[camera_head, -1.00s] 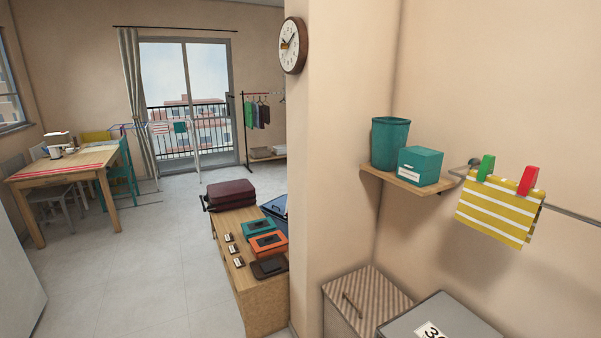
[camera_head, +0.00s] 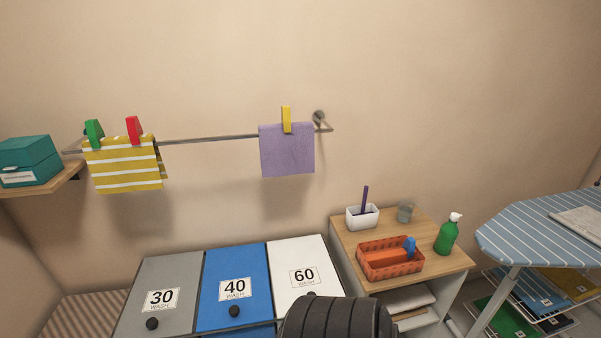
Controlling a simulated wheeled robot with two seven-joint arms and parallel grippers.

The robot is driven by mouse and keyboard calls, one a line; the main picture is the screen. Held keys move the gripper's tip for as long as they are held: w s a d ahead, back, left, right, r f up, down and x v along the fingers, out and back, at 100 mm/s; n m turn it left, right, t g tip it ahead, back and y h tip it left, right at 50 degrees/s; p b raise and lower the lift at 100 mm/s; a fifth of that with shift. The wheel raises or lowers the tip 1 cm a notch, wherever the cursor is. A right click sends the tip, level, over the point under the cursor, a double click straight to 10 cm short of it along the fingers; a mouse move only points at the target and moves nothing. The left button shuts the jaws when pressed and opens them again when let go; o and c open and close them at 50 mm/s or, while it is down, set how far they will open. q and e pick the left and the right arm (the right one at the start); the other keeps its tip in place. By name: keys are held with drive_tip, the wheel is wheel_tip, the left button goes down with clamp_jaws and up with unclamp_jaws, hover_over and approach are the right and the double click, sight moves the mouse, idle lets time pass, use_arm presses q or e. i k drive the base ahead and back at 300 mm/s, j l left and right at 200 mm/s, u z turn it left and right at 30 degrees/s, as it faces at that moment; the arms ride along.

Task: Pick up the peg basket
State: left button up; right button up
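An orange basket (camera_head: 376,268), which looks like the peg basket, sits on the wooden top of a small shelf unit (camera_head: 448,262) at the right of the middle. A blue peg (camera_head: 410,245) shows at its right end. The rest of its contents is too small to tell. Neither of my grippers is in view, and nothing touches the basket.
A white pot with a purple stick (camera_head: 362,216), a glass (camera_head: 405,212) and a green bottle (camera_head: 447,236) stand around the basket. Wash bins marked 30, 40 and 60 (camera_head: 235,265) are to the left. A striped ironing board (camera_head: 530,235) is at the right.

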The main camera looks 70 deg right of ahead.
sight(379, 260)
drive_tip(key=z, duration=3.6)
drive_tip(key=j+z, duration=0.15)
drive_tip(key=z, duration=0.3)
drive_tip(key=j+z, duration=0.1)
drive_tip(key=z, duration=0.35)
drive_tip(key=i, duration=0.05)
